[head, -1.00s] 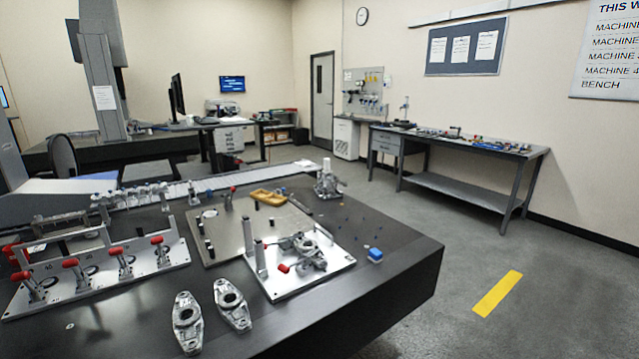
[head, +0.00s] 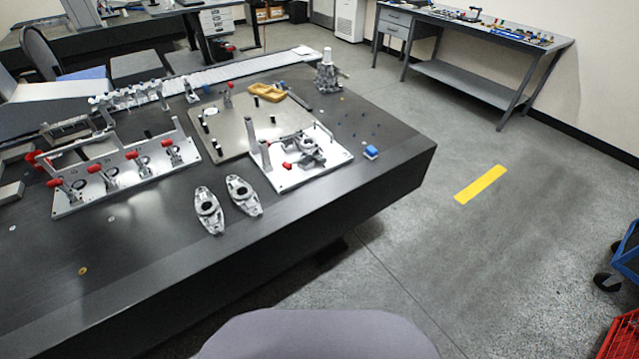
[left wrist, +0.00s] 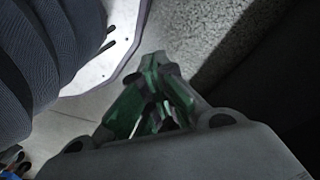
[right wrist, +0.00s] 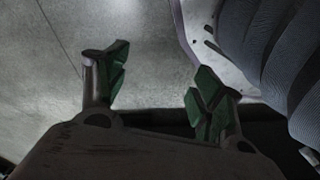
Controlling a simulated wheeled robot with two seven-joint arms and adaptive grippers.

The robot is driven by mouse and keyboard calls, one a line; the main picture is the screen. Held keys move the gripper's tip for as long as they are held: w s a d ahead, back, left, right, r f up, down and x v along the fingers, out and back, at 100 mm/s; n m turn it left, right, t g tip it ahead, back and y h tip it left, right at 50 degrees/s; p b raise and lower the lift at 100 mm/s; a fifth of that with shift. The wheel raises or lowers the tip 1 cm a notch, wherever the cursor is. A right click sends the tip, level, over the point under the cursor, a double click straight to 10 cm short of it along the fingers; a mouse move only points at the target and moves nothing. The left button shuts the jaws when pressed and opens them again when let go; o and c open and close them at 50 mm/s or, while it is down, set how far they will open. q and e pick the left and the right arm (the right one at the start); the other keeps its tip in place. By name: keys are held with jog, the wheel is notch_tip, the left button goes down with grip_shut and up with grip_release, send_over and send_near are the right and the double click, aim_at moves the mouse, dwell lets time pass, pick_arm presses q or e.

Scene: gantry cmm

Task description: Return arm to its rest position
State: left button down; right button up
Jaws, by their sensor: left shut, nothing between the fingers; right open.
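My left gripper (left wrist: 155,85) shows in the left wrist view with its green-padded fingers together and nothing between them. My right gripper (right wrist: 155,75) shows in the right wrist view with its two green-padded fingers wide apart and empty, over grey floor. Neither arm shows in the head view, so both hang outside its field. Pale and dark ribbed parts of my own body show beside each gripper in the wrist views.
A workbench (head: 470,75) stands behind. A blue cart (head: 627,255) and red crate (head: 620,338) are at right.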

pick_arm(q)
jog(key=s+a+r+p, duration=0.1)
jog(key=s+a+p, duration=0.1)
jog(key=s+p, duration=0.6)
jog(key=s+a+r+p, duration=0.2)
jog(key=s+a+p, duration=0.1)
jog(key=s+p, duration=0.6)
jog(key=shift+a+g+y, duration=0.3)
pick_arm(e)
jog(key=s+d+r, duration=0.1)
jog(key=s+d, duration=0.1)
jog(key=s, duration=0.6)
jog(key=s+d+r, duration=0.2)
jog(key=s+d, duration=0.1)
jog(key=s, duration=0.6)
jog(key=shift+d+g+h, duration=0.3)
pick_arm(q)
notch_tip(320, 180, down, 4)
jog(key=b, duration=0.4)
jog(key=shift+f+b, duration=0.25)
jog(key=shift+b, duration=0.15)
pick_arm(e)
notch_tip(320, 180, down, 4)
jog(key=shift+f, duration=0.25)
